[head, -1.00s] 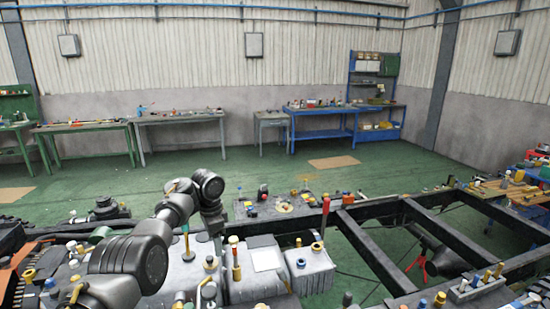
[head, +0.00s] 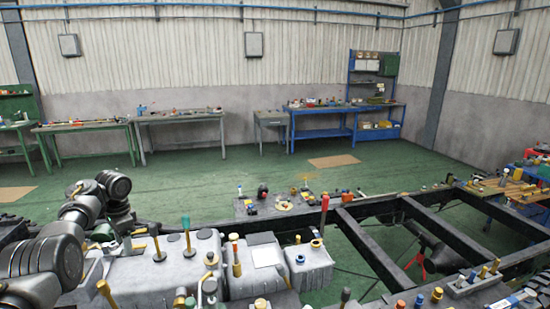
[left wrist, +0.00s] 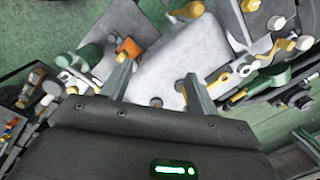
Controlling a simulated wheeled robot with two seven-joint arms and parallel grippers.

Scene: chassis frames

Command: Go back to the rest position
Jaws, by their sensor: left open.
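My left arm comes in from the left in the head view, bent over the grey engine block (head: 190,265). My left gripper (head: 124,238) hangs below the wrist, mostly hidden among the parts there. In the left wrist view my left gripper (left wrist: 158,72) has its two fingers apart. Nothing is held between them. Below it are a pale grey casing (left wrist: 180,55) and several small fittings. My right gripper is not in view.
The black chassis frame (head: 375,250) spreads to the right, with a red-handled tool (head: 324,205) upright near its left end. A flat tray of small parts (head: 285,203) lies behind the block. Workbenches (head: 180,116) line the far wall. Green floor lies between.

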